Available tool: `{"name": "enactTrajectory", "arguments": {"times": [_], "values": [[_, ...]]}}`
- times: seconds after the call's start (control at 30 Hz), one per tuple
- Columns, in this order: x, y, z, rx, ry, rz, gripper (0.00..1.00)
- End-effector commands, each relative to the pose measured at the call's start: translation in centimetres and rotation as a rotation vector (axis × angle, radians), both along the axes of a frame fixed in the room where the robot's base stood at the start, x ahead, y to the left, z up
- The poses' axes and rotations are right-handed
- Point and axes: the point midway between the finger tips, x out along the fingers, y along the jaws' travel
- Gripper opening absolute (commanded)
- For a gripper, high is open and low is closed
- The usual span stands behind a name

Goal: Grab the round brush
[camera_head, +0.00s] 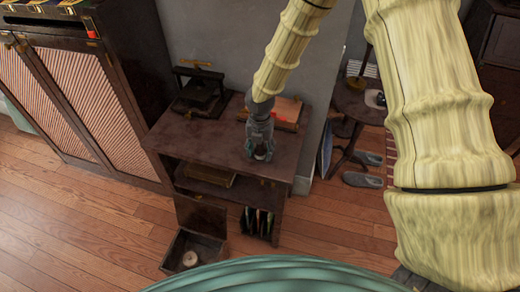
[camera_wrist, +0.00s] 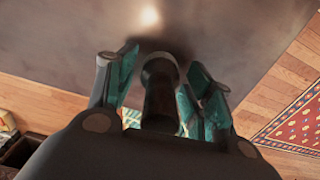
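My gripper (camera_head: 261,152) is low over the top of the dark wooden table (camera_head: 205,137), near its right side. In the wrist view my gripper (camera_wrist: 163,88) has its teal fingers spread. Between them stands a dark, round-topped handle (camera_wrist: 160,72), probably the round brush's, with gaps to the fingers at both sides. Its lower end is hidden by the gripper body. Pale patches show low between the fingers; I cannot tell if they are bristles. In the head view only a small pale and dark spot shows between the fingertips.
A black device (camera_head: 200,92) stands at the table's back left, and a reddish-brown box (camera_head: 286,112) lies behind my gripper. An open box (camera_head: 196,250) with a pale round thing (camera_head: 190,259) is on the floor. A small round table (camera_head: 358,104) stands at right.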

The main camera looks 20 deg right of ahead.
Motion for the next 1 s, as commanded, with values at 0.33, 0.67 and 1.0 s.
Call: {"name": "enactTrajectory", "arguments": {"times": [0.33,0.67,1.0], "values": [[0.0,0.0,0.0,0.0,0.0,0.0,0.1],[0.1,0.0,1.0,0.001,-0.001,-0.001,0.1],[-0.9,0.7,3.5,0.0,0.001,0.003,0.1]]}}
